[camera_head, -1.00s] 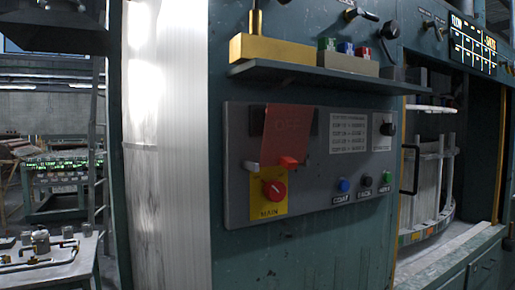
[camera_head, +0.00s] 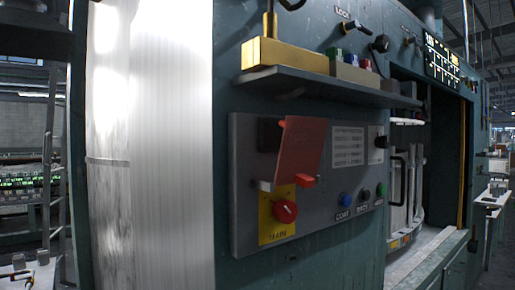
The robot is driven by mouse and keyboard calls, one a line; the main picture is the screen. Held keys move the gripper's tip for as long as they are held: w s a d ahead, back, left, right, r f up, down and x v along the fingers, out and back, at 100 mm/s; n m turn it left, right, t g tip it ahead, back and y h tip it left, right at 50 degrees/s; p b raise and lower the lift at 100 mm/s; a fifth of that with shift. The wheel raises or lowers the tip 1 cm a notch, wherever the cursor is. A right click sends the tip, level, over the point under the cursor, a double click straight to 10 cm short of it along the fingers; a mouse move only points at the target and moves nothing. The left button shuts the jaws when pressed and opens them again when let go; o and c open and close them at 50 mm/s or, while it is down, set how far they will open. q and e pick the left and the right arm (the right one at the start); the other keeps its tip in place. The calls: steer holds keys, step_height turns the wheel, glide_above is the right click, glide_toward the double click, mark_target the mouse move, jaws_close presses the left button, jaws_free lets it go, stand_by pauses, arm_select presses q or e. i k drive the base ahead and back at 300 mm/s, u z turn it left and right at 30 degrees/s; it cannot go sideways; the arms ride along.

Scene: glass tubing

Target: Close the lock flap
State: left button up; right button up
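A red flap (camera_head: 301,146) stands on the grey control panel (camera_head: 250,220), over a dark square area at its upper left. It looks tilted away from the panel face, and it is the only flap I can make out. A small red tab (camera_head: 304,180) is at its lower right edge and a pale block (camera_head: 265,185) at its lower left. Below it is a red rotary knob (camera_head: 285,211) on a yellow plate marked MAIN (camera_head: 270,232). Neither of my grippers is in view.
A shelf (camera_head: 320,86) juts out above the panel, carrying a brass block (camera_head: 285,55) and coloured buttons (camera_head: 348,58). Right of the panel is an open bay (camera_head: 440,150). A pale metal column (camera_head: 170,150) stands left.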

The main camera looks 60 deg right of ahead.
mark_target(304, 138)
steer(key=i, duration=2.05)
steer(key=z, duration=5.5)
steer(key=i, duration=2.85)
steer(key=u, duration=4.1)
